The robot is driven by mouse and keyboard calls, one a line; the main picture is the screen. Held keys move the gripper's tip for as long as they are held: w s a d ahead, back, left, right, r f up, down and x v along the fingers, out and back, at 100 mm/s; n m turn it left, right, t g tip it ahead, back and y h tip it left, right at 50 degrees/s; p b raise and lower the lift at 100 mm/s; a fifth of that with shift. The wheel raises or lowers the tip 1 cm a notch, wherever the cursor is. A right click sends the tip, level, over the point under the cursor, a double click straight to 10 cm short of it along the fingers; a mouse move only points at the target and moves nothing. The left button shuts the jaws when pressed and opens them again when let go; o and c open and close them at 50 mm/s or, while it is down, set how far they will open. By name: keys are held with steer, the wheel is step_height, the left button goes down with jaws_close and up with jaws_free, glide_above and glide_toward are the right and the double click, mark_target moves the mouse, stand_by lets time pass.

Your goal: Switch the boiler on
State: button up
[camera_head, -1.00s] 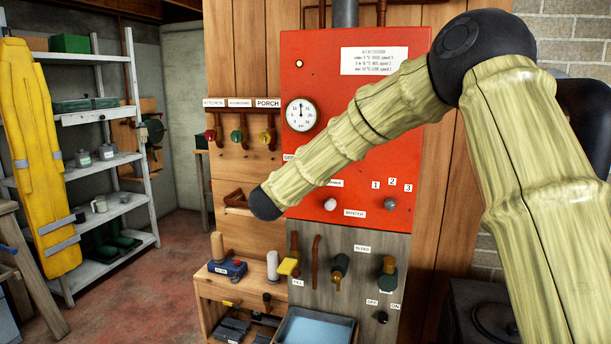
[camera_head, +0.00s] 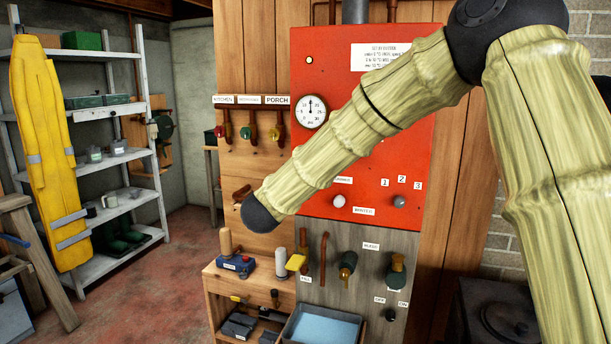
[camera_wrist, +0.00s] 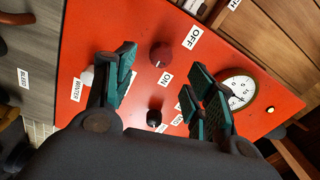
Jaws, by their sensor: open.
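The red boiler panel (camera_head: 320,150) hangs on the wooden wall, partly hidden by my arm in the head view. In the wrist view the panel (camera_wrist: 135,25) fills the middle. A dark red knob (camera_wrist: 160,55) sits on it between an OFF label (camera_wrist: 193,37) and an ON label (camera_wrist: 165,79). A black knob (camera_wrist: 154,118) lies below it in that picture. My gripper (camera_wrist: 163,82) is open and empty, its green-padded fingers apart in front of the panel, with the red knob showing beyond the gap. The head view does not show my gripper.
The panel also has a gauge (camera_head: 311,111), a white knob (camera_head: 339,201) and a grey knob (camera_head: 399,201). Below is a grey board (camera_head: 330,232) with valves and a black knob (camera_head: 390,315) near other OFF and ON labels. A wooden bench (camera_head: 215,283) stands at lower left.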

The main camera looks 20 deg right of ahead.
steer(key=shift+v, duration=2.5)
step_height(320, 180, down, 20)
steer(key=s+n+g+y+p, duration=0.1)
steer(key=s+n+y, duration=0.1)
steer(key=n+y, duration=0.35)
steer(key=s+f+n+g+y+p, duration=0.15)
steer(key=s+f+n, duration=0.3)
steer(key=f, duration=0.55)
steer(key=s+f+n+g+y, duration=0.1)
steer(key=s+f+n+g, duration=0.15)
steer(key=s+f, duration=0.6)
steer(key=s+f+n+g+p, duration=0.15)
steer(key=s+f+n, duration=0.25)
steer(key=s+f, duration=0.6)
steer(key=s+d+f+n+g, duration=0.1)
steer(key=s+f+g, duration=0.1)
steer(key=s, duration=0.7)
steer(key=s+d+f+n+g+y, duration=0.1)
steer(key=s+d+f+n+g, duration=0.1)
steer(key=s+f, duration=0.3)
steer(key=s+d+f+n+g+y+p, duration=0.1)
steer(key=s+f+g, duration=0.3)
steer(key=s, duration=0.9)
steer(key=shift+s+d+n, duration=0.2)
steer(key=shift+s+n, duration=0.2)
steer(key=shift+n, duration=0.35)
steer(key=shift+f+g, duration=0.15)
steer(key=shift+g, duration=0.1)
